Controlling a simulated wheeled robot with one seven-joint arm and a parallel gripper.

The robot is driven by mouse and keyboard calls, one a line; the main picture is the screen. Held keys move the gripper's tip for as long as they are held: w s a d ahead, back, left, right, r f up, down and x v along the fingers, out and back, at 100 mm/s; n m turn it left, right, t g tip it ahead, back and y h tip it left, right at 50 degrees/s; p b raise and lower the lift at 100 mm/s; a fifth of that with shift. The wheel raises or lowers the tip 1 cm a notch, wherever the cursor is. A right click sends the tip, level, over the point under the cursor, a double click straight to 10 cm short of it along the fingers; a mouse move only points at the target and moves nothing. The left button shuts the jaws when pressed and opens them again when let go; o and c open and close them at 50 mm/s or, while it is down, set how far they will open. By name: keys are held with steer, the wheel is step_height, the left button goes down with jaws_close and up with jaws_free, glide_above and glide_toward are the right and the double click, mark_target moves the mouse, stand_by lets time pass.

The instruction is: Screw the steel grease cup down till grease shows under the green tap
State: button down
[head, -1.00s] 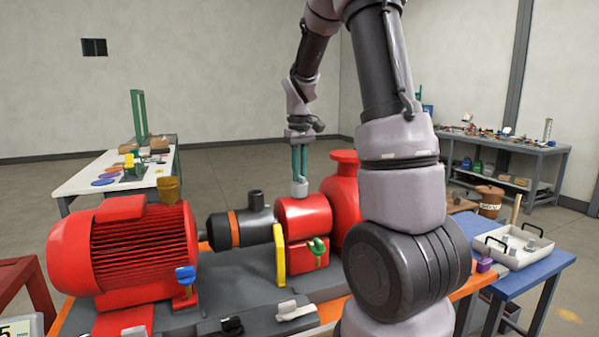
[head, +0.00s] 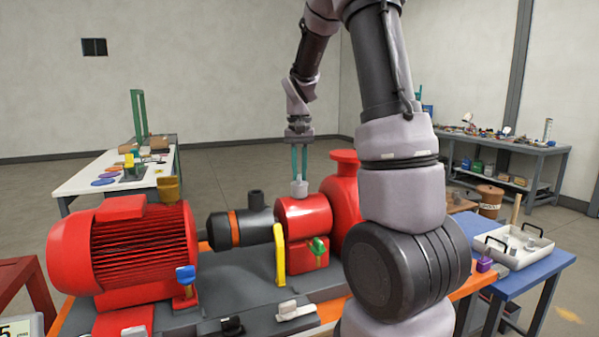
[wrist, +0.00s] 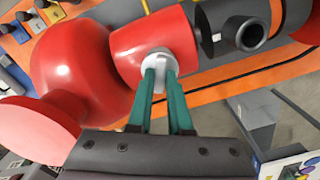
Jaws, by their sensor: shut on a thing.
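The steel grease cup (head: 299,188) sits on top of the red bearing housing (head: 304,216) of the pump. My gripper (head: 299,178) comes down from above with its green fingers shut on the cup. The cup also shows in the wrist view (wrist: 158,60), pale and round between my fingertips (wrist: 160,72). The green tap (head: 317,246) is on the front of the housing, below the cup. I cannot make out any grease under the tap at this size.
A red motor (head: 125,250) stands left of the housing, joined by a dark coupling (head: 240,229). A yellow upright piece (head: 280,256) stands just left of the tap. A blue-handled valve (head: 186,275) is by the motor. A blue table (head: 530,277) with a white tray (head: 508,260) is at the right.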

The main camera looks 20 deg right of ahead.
mark_target(300, 175)
steer(key=shift+m, duration=0.7)
steer(key=c, duration=0.8)
jaws_free()
steer(key=shift+c, duration=0.2)
step_height(300, 175, up, 11)
